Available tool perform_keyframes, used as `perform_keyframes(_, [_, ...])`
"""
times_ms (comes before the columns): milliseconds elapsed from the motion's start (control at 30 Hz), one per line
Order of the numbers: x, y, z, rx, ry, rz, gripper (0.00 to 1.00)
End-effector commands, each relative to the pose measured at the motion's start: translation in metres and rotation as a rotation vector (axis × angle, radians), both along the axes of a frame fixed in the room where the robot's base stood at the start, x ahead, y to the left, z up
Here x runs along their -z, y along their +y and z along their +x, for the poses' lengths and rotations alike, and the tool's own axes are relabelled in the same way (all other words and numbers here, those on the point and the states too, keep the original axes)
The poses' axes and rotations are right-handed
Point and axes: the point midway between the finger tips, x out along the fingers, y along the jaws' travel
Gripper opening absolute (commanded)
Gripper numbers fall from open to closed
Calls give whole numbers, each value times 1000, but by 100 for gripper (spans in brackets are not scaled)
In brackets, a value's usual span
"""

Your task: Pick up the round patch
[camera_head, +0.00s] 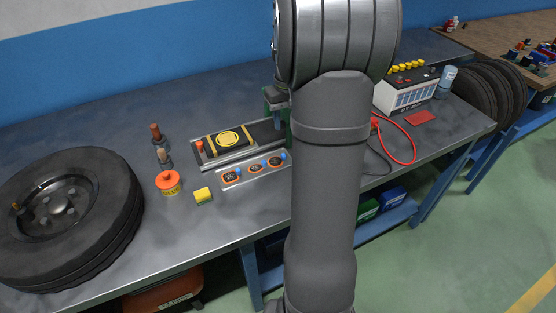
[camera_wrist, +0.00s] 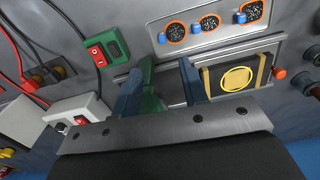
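Several round black patches with orange rims, such as the left one (camera_head: 231,176), lie in a row in a light grey tray (camera_head: 246,184) on the bench. The row also shows at the top of the wrist view, including the middle patch (camera_wrist: 208,23). My gripper (camera_wrist: 160,78) is open, with its two blue-grey fingers apart. A green upright part (camera_wrist: 150,88) shows between the fingers; I cannot tell whether they touch it. The patches lie beyond the fingertips in the wrist view.
A tyre (camera_head: 68,215), an orange-lidded can (camera_head: 168,182) and a yellow block (camera_head: 203,195) stand left. A charger (camera_head: 408,91) and red cable (camera_head: 402,157) are right. Bare bench lies in front.

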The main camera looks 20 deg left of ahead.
Motion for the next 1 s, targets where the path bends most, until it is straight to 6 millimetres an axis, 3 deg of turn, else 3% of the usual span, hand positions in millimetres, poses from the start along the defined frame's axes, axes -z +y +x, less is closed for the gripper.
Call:
perform_keyframes(300, [68,1,0,-2,4,-1,40])
perform_keyframes(633, [95,3,2,-3,1,0,40])
perform_keyframes(1000, [138,9,6,-3,1,1,40])
